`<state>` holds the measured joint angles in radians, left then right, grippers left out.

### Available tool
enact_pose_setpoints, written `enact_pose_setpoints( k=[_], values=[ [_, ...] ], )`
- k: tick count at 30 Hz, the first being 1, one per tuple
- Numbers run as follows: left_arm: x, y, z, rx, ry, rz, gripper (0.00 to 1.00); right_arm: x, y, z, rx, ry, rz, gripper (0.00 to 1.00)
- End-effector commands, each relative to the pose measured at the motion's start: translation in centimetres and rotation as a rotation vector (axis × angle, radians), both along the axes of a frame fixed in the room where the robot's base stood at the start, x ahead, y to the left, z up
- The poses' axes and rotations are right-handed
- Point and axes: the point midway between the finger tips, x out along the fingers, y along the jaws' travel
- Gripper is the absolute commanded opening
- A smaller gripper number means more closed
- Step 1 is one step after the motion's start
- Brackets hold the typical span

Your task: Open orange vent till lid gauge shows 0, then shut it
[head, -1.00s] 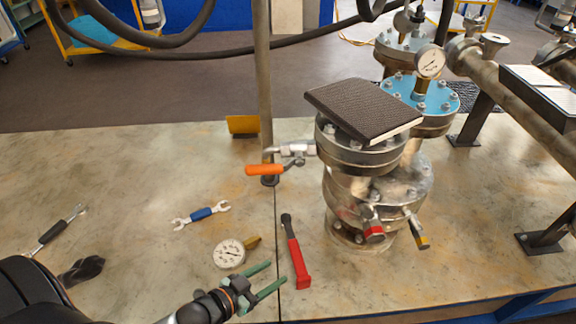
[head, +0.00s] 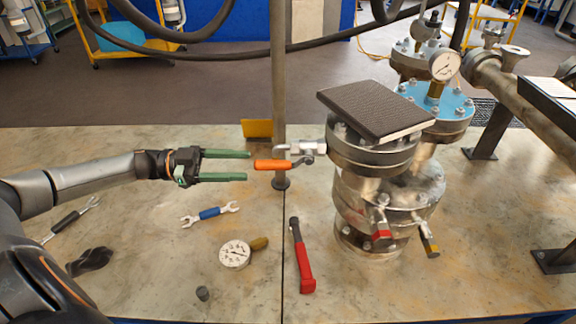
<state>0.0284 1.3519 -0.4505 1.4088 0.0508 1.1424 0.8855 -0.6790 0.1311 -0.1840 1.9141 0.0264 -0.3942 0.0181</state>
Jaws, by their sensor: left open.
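The orange vent handle (head: 272,166) points left from a small silver valve (head: 306,149) on the side of the front flanged vessel (head: 372,160). It lies roughly along the valve's pipe. My left gripper (head: 248,166) is open and empty. Its two green fingers point right, with their tips just left of the handle's free end, one on the far side and one on the near side of its line. A round gauge (head: 444,66) stands on the blue lid (head: 438,106) behind; its needle is too small to read. My right gripper is not in view.
A dark book (head: 375,108) covers the front vessel's top. A loose gauge (head: 235,254), a blue-handled wrench (head: 209,213) and a red-handled tool (head: 301,258) lie on the table (head: 150,290). A vertical post (head: 278,90) stands behind the handle. Red and yellow-tipped handles (head: 381,236) hang in front.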

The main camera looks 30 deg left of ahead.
Motion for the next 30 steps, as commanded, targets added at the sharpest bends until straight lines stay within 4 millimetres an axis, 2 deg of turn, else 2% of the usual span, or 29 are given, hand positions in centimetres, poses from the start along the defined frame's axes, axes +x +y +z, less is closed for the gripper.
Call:
enact_pose_setpoints(
  k=[9,15,21,29,30],
  values=[
    [3.4,-5.7,0.4,-0.004,-0.007,-0.003,0.59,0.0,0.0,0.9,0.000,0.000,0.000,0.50],
    [5.1,-8.3,0.2,-0.003,-0.003,0.001,0.59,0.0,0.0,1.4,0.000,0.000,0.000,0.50],
    [5.7,-9.3,0.1,0.000,-0.002,0.002,0.59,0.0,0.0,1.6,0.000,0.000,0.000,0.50],
    [5.8,-9.4,0.0,0.001,-0.002,0.002,0.59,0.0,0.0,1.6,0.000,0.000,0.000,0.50],
    [5.8,-9.4,0.0,0.001,-0.002,0.002,0.55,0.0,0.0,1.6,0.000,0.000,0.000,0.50]
  ],
)
